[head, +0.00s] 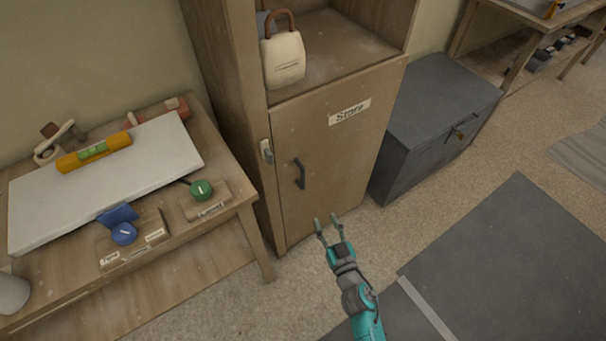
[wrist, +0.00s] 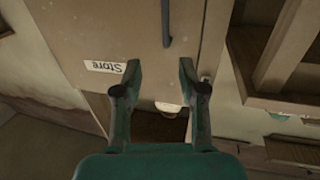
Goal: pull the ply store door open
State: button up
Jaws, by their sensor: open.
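The ply store door (head: 338,165) is a plain wooden panel with a "Store" label (head: 350,111), and it looks shut in its cabinet. Its dark bar handle (head: 299,174) is on the left side of the door. A small pale catch (head: 266,150) sits on the frame left of the handle. My gripper (head: 327,221) is open and empty, in front of the door, right of and lower than the handle in the head view. In the wrist view the door appears upside down, with the handle (wrist: 167,24) beyond the open fingers (wrist: 160,68), not between them.
A workbench (head: 190,237) with a white board, an orange level and blue and green knobs stands left of the cabinet. A grey chest (head: 440,110) stands to the right. A cream container (head: 284,60) sits on the shelf above the door. Floor before the door is clear.

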jog(key=y, duration=0.1)
send_near(304, 176)
jog(key=shift+n, duration=0.3)
jog(key=x, duration=1)
jog(key=shift+w+a+f, duration=0.1)
jog(key=shift+w+a, duration=0.1)
jog(key=shift+w, duration=0.15)
grip_shut()
